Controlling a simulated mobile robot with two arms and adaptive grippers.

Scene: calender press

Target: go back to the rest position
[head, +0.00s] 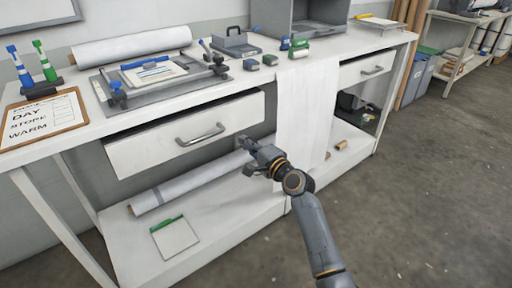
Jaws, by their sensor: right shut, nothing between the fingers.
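My right gripper (247,144) is shut and empty. It is in front of the workbench, just right of the handle (201,135) of the left drawer, and appears apart from it. The left drawer (150,148) is pulled out from under the worktop. My right arm reaches up from the bottom of the head view. My left gripper is not in view.
The workbench (225,90) holds a flat press (155,80), a white roll (132,46) and a clipboard (42,118). White sheet material (303,115) hangs over its front. A lower shelf (225,205) holds another roll (190,184). The floor (425,200) at right is clear.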

